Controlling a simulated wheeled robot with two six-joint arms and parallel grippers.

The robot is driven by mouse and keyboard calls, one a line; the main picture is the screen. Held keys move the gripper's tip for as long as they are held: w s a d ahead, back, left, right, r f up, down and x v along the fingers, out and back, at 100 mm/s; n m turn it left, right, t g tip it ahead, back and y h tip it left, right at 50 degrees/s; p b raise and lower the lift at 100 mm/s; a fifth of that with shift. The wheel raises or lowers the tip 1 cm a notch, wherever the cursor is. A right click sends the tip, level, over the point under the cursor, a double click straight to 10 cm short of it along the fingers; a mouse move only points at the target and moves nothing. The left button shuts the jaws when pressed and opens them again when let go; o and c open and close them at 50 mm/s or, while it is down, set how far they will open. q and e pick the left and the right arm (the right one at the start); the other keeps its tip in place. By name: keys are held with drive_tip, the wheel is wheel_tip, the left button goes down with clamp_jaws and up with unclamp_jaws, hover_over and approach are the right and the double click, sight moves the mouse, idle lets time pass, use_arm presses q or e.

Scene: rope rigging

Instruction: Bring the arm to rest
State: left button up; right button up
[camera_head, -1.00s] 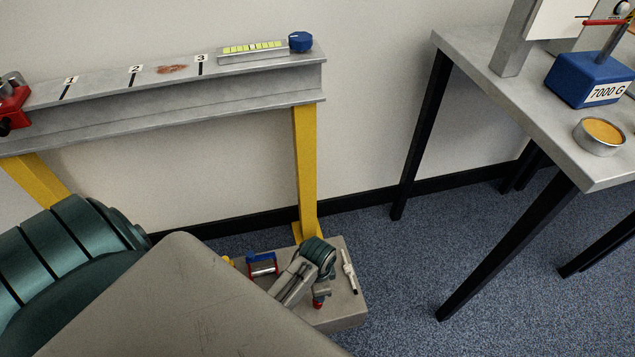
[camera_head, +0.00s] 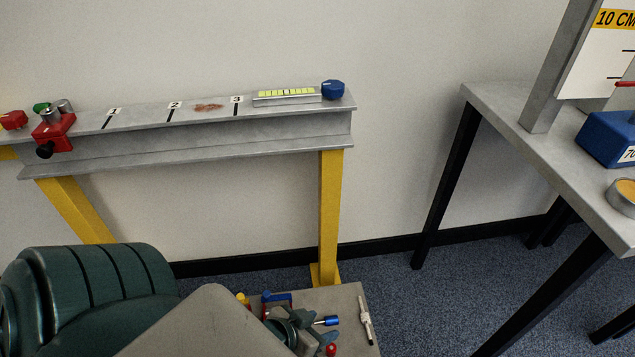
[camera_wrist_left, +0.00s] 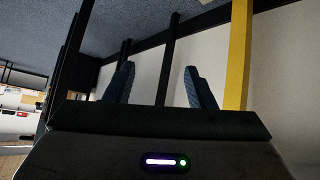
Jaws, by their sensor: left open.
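My left arm comes in from the lower left of the head view, with a large dark teal joint and a grey-beige link. My left gripper (camera_head: 314,328) is small in that view, low over a grey deck (camera_head: 348,300), partly hidden by the arm. In the left wrist view the two blue ribbed fingers (camera_wrist_left: 160,85) stand well apart with nothing between them. My right gripper is in neither view.
A grey steel beam (camera_head: 205,140) on yellow legs carries a red clamp (camera_head: 53,130), a level (camera_head: 287,96) and a blue knob (camera_head: 333,90). Small tools, including a white one (camera_head: 366,320), lie on the deck. A grey table (camera_head: 545,150) with a blue block (camera_head: 607,138) stands right.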

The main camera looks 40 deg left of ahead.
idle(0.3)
use_arm(q)
drive_tip(key=s+a+f+g+y+p, duration=0.1)
drive_tip(key=s+a+f+g+p, duration=0.1)
drive_tip(key=f+p, duration=0.5)
drive_tip(key=s+a+f+g+y+p, duration=0.15)
drive_tip(key=f+p, duration=0.25)
drive_tip(key=f, duration=0.7)
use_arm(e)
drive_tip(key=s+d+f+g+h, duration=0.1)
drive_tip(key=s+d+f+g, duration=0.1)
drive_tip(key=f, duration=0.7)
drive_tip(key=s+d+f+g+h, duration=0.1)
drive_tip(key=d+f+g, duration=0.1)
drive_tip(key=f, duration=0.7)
use_arm(q)
drive_tip(key=s+a+f+g+p, duration=0.4)
drive_tip(key=s+f+p, duration=0.3)
drive_tip(key=s+f, duration=0.3)
drive_tip(key=shift+s+a, duration=0.3)
drive_tip(key=shift+s, duration=0.65)
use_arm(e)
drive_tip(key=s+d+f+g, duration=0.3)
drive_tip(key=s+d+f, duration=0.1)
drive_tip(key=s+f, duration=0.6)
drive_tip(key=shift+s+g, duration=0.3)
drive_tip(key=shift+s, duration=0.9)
